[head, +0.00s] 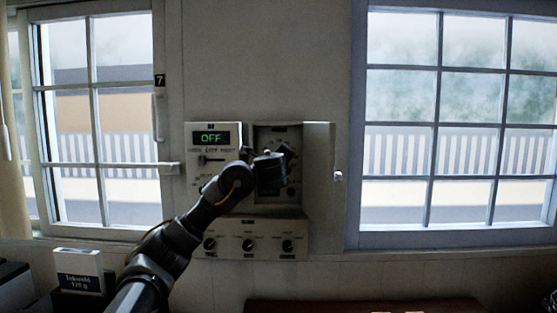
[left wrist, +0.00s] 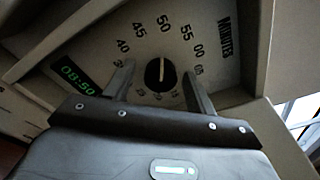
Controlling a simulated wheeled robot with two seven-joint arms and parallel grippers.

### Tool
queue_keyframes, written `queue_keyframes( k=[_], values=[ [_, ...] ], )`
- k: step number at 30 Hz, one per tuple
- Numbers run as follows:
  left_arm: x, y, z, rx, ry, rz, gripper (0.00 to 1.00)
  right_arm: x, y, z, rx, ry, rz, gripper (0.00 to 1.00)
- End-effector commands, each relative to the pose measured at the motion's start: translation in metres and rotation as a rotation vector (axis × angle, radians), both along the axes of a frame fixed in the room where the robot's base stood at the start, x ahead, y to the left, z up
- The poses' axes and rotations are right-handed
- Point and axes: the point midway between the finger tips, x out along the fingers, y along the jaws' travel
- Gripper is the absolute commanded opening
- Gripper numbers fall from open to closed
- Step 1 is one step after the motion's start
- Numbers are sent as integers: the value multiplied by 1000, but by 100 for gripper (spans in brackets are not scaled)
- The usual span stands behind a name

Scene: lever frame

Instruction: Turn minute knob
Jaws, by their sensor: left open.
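The minute knob (left wrist: 160,75) is a round black dial with a pale pointer line, at the middle of a numbered scale marked MINUTES in the left wrist view. My left gripper (left wrist: 160,84) is open, with one finger on each side of the knob. I cannot tell whether the fingers touch it. In the head view my left gripper (head: 279,160) is in front of the recessed panel (head: 297,206) and hides the knob. A green display (left wrist: 77,79) beside the scale reads 08:50. My right gripper is not in view.
The recessed box has an open door (head: 320,165) on its right. A panel with a green OFF display (head: 211,138) and a lever is on its left. A lower panel (head: 249,228) has three knobs. Windows flank the wall.

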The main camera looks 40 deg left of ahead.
Motion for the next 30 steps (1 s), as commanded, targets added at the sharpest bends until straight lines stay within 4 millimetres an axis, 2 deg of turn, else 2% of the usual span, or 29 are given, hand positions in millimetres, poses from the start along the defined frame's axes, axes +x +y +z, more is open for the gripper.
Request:
queue_keyframes(
  k=[8,19,30],
  values=[
    [1,1,0,0,-1,1,56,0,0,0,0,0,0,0],
    [1,1,0,0,-1,1,11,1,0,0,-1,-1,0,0],
    [1,0,-4,-61,-45,0,11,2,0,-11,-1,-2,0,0]
  ],
)
